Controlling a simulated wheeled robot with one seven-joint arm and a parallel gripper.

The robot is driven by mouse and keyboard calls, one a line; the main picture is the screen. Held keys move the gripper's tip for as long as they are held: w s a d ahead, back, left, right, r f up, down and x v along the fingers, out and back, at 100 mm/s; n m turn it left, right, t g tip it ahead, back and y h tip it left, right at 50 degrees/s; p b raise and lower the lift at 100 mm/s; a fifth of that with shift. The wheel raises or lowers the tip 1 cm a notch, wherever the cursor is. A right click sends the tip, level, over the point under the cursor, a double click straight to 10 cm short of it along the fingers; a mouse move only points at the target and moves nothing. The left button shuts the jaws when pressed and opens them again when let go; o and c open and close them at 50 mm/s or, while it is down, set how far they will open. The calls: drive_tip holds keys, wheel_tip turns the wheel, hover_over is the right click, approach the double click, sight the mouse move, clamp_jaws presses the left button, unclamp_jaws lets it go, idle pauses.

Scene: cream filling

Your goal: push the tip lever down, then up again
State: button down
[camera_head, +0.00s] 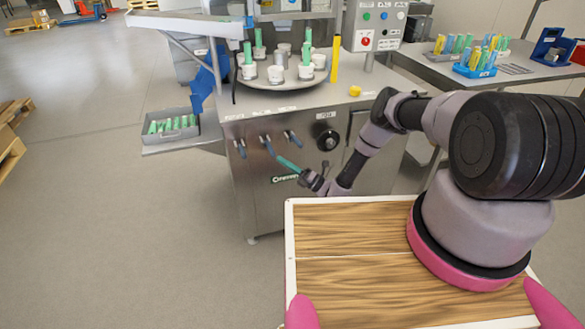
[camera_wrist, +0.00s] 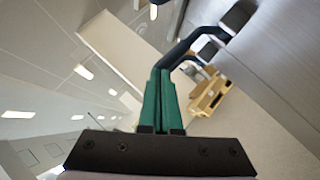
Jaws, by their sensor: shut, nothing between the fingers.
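Three small dark blue levers stick out in a row from the front of the steel machine (camera_head: 230,190): a left lever (camera_head: 240,148), a middle lever (camera_head: 267,144) and a right lever (camera_head: 293,140). Their labels are too small to read, so I cannot tell which is the tip lever. My gripper (camera_head: 279,158) has green fingers, shut and empty, with the tips close to the middle lever. In the wrist view, my shut fingers (camera_wrist: 161,78) point at a dark blue lever (camera_wrist: 185,45), which passes just beyond the tips. I cannot tell whether they touch.
A black round knob (camera_head: 327,140) is right of the levers. A turntable (camera_head: 282,82) with white cups and green nozzles stands on top. A grey tray (camera_head: 171,126) of green parts juts out at left. A side table (camera_head: 480,68) stands at right. Floor before the machine is clear.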

drive_tip(key=shift+a+r, duration=0.1)
drive_tip(key=shift+a, duration=0.05)
drive_tip(key=shift+w, duration=0.1)
drive_tip(key=shift+w+r+m+t+h, duration=0.15)
drive_tip(key=shift+r+m+t+h, duration=0.25)
drive_tip(key=shift+r+m+h, duration=0.5)
drive_tip(key=shift+r, duration=0.2)
